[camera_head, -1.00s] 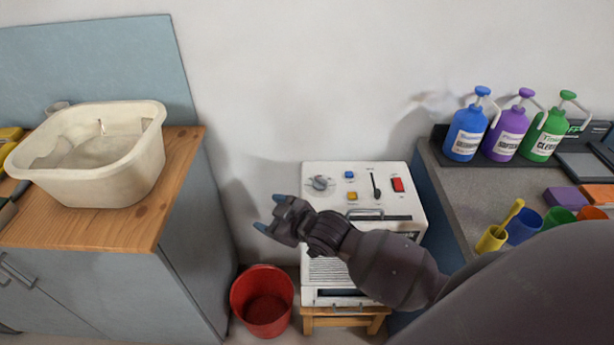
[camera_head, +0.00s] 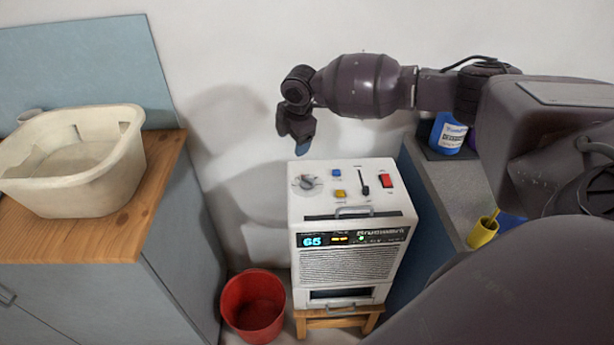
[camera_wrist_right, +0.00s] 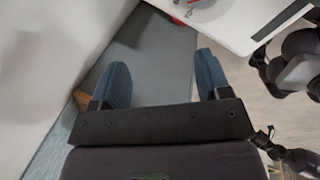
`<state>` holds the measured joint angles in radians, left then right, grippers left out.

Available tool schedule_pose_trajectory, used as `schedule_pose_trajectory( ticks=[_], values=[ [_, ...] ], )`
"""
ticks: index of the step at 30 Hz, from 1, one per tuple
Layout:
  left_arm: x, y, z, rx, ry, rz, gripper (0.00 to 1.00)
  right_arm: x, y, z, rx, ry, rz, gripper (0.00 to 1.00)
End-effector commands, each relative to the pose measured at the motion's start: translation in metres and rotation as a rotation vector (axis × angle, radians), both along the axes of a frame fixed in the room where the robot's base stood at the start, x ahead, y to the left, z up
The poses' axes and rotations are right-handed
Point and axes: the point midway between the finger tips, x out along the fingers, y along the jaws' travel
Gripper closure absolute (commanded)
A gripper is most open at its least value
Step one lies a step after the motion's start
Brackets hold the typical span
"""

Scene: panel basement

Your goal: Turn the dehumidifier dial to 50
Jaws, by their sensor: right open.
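The white dehumidifier (camera_head: 350,262) stands on a small wooden stool, and its front display (camera_head: 313,240) reads 65. Its grey dial (camera_head: 307,182) sits at the left of the sloped top panel. My right gripper (camera_head: 302,150) is above the dial, pointing down, and apart from it. In the right wrist view the two blue fingertips (camera_wrist_right: 162,80) are spread with nothing between them. The dehumidifier's white top and part of the dial (camera_wrist_right: 203,4) show at the upper edge of that view.
The panel also has a blue button (camera_head: 336,172), a yellow button (camera_head: 340,193), a black lever (camera_head: 364,184) and a red switch (camera_head: 386,181). A red bucket (camera_head: 254,312) stands left of the stool (camera_head: 338,318). Cabinets flank both sides; a cream basin (camera_head: 75,190) sits on the left one.

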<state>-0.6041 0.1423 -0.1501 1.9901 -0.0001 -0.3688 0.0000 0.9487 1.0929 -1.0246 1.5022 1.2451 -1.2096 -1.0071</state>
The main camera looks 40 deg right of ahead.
Motion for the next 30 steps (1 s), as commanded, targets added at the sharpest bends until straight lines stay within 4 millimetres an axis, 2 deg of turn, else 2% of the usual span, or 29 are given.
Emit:
schedule_pose_trajectory(
  ticks=[2,6,13,24,30],
  values=[
    [0.001,0.000,0.000,0.001,-0.001,-0.001,1.00,-0.012,-0.014,-0.002,-0.024,0.096,0.060,0.30],
    [0.002,0.000,0.000,0.000,-0.004,-0.002,1.00,-0.027,-0.021,-0.004,-0.032,0.194,0.154,0.30],
    [0.004,0.000,0.000,0.001,-0.006,-0.002,1.00,-0.033,-0.022,-0.015,-0.031,0.229,0.192,0.30],
    [0.001,0.000,-0.009,0.001,0.005,-0.002,1.00,-0.033,-0.022,-0.075,-0.030,0.228,0.190,0.30],
    [0.002,-0.001,-0.008,0.000,0.002,-0.003,1.00,-0.032,-0.022,-0.101,-0.030,0.226,0.190,0.30]
  ],
)
